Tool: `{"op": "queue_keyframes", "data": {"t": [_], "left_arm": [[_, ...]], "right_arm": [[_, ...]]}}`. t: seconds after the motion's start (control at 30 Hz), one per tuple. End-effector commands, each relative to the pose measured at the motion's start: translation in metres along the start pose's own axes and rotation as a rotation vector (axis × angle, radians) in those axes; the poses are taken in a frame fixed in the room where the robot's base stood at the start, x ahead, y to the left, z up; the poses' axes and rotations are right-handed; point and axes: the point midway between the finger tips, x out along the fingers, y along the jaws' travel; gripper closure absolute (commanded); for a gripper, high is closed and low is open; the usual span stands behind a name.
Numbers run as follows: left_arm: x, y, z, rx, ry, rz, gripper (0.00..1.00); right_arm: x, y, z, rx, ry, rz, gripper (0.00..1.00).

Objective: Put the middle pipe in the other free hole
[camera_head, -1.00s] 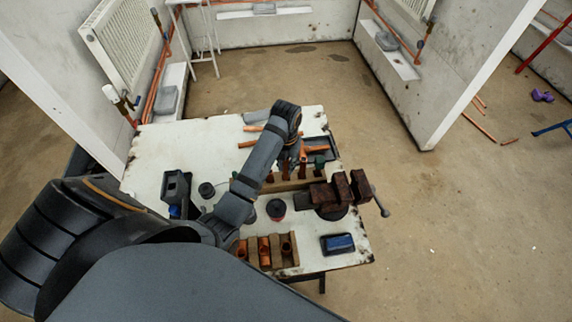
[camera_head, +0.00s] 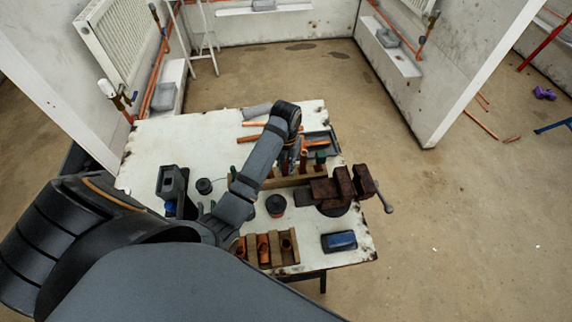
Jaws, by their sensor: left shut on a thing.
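A wooden rack (camera_head: 295,180) stands near the middle of the bench, with upright pieces in it. My left arm reaches over the bench, and my left gripper (camera_head: 297,161) points down above this rack. It is shut on an upright copper pipe (camera_head: 303,160), which shows just beside the wrist. My arm hides much of the jaws and the left part of the rack, so I cannot tell whether the pipe's lower end is in a hole. My right gripper is not in view.
A rusty vise (camera_head: 342,188) stands close right of the rack. A second wooden block with copper pieces (camera_head: 265,250) and a blue-topped box (camera_head: 339,241) lie nearer. Loose copper pipes (camera_head: 262,137) lie behind. The bench's left part (camera_head: 150,150) is mostly clear.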

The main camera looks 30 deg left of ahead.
Motion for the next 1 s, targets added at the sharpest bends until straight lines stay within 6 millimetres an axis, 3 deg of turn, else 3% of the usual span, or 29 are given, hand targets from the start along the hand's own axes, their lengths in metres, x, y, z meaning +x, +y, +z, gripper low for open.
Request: {"op": "queue_keyframes", "data": {"t": [0.83,0.87,1.0], "left_arm": [[0.009,0.0,0.0,0.0,-0.001,0.0,1.0],[0.009,0.0,0.0,0.0,-0.001,0.0,0.79],[0.009,0.0,0.0,0.0,0.0,0.0,0.6]], "right_arm": [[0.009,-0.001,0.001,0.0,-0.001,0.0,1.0],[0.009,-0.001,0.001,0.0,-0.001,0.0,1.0],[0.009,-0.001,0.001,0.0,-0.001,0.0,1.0]]}}
